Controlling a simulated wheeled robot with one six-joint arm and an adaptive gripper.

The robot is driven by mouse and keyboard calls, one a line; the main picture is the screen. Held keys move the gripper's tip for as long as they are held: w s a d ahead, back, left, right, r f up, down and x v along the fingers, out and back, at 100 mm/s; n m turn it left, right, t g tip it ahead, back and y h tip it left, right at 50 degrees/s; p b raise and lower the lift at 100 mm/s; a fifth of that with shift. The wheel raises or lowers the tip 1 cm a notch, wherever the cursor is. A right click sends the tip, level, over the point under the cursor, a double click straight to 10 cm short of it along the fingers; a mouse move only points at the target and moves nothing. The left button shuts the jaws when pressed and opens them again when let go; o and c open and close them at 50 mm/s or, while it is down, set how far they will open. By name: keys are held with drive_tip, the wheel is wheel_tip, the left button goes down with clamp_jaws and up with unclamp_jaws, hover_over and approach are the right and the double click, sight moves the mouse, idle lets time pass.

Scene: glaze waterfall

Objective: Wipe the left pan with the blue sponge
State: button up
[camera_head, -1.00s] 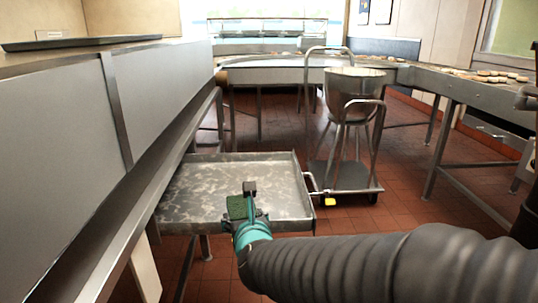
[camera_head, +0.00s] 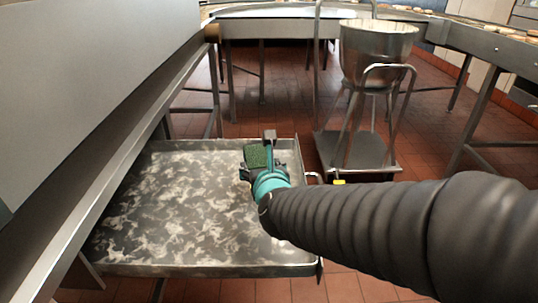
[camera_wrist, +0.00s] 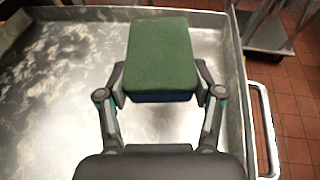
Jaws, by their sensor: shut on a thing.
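The sponge (camera_head: 256,157) is a block with a green top face, and a blue underside shows in the wrist view (camera_wrist: 163,97). My gripper (camera_head: 261,166) is shut on it from both sides, as the wrist view also shows (camera_wrist: 161,84). The pan (camera_head: 180,215) is a wide, shallow metal tray with pale smears across its floor. The sponge is over the pan's right part, near its back right corner. I cannot tell whether it touches the floor of the pan. Smears also show at left in the wrist view (camera_wrist: 60,70).
A long steel counter (camera_head: 85,165) runs along the left and overhangs the pan's left side. A metal bowl (camera_head: 378,55) stands on a wheeled trolley (camera_head: 355,152) behind the pan to the right. Steel tables (camera_head: 455,38) stand farther back. Red tiled floor is open in front.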

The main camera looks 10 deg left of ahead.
drive_tip(key=f, duration=0.1)
drive_tip(key=f+b, duration=0.1)
drive_tip(key=a+f+b, duration=0.1)
drive_tip(key=shift+s+f, duration=0.3)
drive_tip(key=shift+f, duration=0.1)
drive_tip(key=shift+d+f+b, duration=0.1)
drive_tip(key=shift+f+b, duration=0.35)
drive_tip(key=shift+f, duration=0.2)
drive_tip(key=shift+f+b, duration=1.1)
drive_tip(key=shift+b, duration=0.25)
idle(0.4)
drive_tip(key=shift+s+a, duration=0.25)
drive_tip(key=shift+a, duration=0.65)
drive_tip(key=shift+s+a, duration=0.2)
drive_tip(key=shift+a, duration=0.65)
drive_tip(key=shift+b, duration=0.4)
